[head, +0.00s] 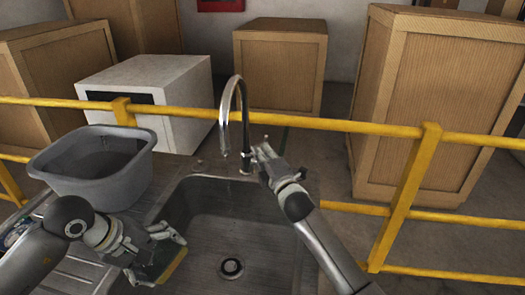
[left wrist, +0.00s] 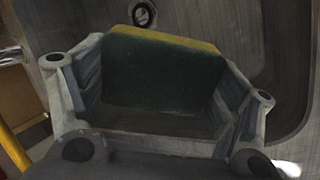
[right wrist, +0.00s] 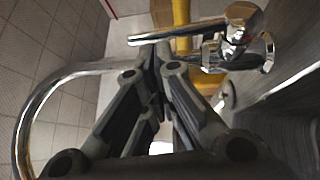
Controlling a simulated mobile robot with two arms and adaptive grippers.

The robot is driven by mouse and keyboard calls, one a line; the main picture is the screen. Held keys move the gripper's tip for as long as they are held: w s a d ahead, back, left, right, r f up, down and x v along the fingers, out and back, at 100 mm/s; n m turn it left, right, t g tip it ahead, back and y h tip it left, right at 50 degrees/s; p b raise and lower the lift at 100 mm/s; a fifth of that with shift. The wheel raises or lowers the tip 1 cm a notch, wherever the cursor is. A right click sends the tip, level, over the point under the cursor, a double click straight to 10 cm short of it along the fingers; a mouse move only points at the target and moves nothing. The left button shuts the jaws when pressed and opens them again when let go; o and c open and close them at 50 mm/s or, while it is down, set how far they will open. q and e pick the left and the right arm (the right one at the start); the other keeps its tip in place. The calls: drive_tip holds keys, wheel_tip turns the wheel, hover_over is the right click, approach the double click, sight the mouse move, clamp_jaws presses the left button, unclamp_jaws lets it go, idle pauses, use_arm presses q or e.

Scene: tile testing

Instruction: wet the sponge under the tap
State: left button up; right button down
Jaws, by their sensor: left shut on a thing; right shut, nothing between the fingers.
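A sponge (head: 173,267) with a dark green side and a yellow side is held by my left gripper (head: 163,252) over the left part of the sink (head: 205,218). In the left wrist view the sponge (left wrist: 165,75) sits between the two fingers. The chrome tap (head: 240,92) arches over the back of the sink, and no water shows from its spout. My right gripper (head: 258,153) is shut and empty beside the tap's base. In the right wrist view its closed fingertips (right wrist: 155,58) are close to the tap's lever (right wrist: 170,37); I cannot tell whether they touch.
A grey plastic tub (head: 95,180) stands left of the sink, behind my left arm. A yellow railing (head: 330,124) runs behind the sink. Beyond it are a white box (head: 165,85) and large wooden crates (head: 280,65). The basin around the drain (head: 231,267) is clear.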

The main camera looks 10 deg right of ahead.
idle(0.3)
use_arm(q)
drive_tip(key=shift+r+p, duration=0.5)
drive_tip(key=shift+p, duration=0.05)
wheel_tip(320, 180, up, 3)
drive_tip(key=p, duration=0.3)
drive_tip(key=shift+r, duration=0.1)
drive_tip(key=shift+s+r+p, duration=0.15)
drive_tip(key=shift+r+p, duration=0.65)
use_arm(e)
drive_tip(key=shift+w+d+r+m+g, duration=0.25)
drive_tip(key=shift+w+r+g, duration=0.05)
drive_tip(key=shift+w+g, duration=0.15)
drive_tip(key=shift+w+d+r+m+g, duration=0.25)
drive_tip(key=shift+w+g, duration=0.1)
drive_tip(key=shift+w, duration=0.1)
use_arm(q)
drive_tip(key=shift+a, duration=0.1)
